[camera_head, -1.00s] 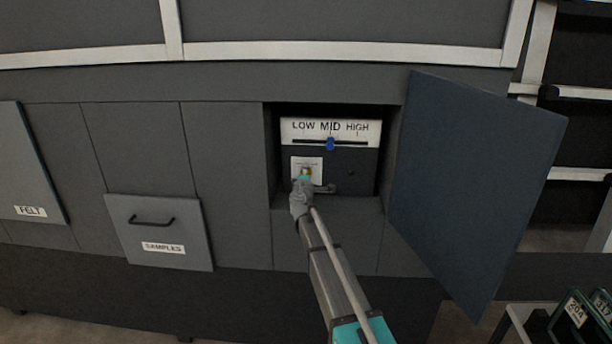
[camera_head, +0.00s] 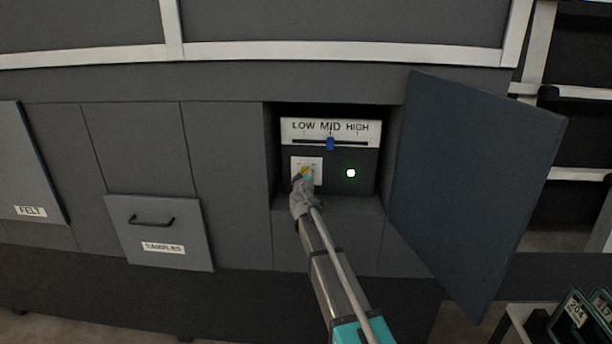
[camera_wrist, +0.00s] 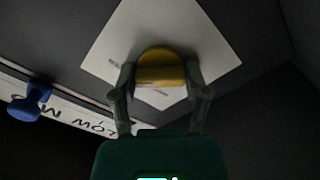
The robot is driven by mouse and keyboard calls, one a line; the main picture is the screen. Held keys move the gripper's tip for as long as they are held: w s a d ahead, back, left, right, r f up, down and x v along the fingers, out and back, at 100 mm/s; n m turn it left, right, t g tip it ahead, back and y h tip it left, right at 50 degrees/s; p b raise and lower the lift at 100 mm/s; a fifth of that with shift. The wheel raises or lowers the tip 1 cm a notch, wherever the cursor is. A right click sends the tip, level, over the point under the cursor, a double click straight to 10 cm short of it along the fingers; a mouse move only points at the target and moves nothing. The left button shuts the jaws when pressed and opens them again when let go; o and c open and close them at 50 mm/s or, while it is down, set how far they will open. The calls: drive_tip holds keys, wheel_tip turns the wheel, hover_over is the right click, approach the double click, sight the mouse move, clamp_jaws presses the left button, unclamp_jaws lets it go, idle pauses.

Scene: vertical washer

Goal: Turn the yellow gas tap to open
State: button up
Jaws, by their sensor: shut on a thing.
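The yellow gas tap (camera_wrist: 161,67) sits on a white plate (camera_wrist: 205,40) inside the open compartment. In the head view the tap (camera_head: 307,172) is mostly hidden behind my gripper (camera_head: 305,178). In the wrist view my gripper (camera_wrist: 160,80) has one finger on each side of the tap and is shut on it. The white plate looks tilted in the wrist view, so the wrist is rolled relative to it. A small round light (camera_head: 351,173) to the right of the plate glows bright white-green.
A LOW MID HIGH scale (camera_head: 330,128) with a blue slider (camera_head: 330,143) at MID is above the tap. The compartment door (camera_head: 475,190) stands open on the right. A SAMPLES drawer (camera_head: 160,232) is at left. The compartment walls leave little room around my gripper.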

idle(0.5)
drive_tip(key=o, duration=1.2)
drive_tip(key=shift+c, duration=0.2)
drive_tip(key=shift+s, duration=0.1)
drive_tip(key=s+a, duration=0.1)
drive_tip(key=s, duration=1)
drive_tip(key=shift+s+a, duration=0.15)
drive_tip(key=shift+s, duration=0.2)
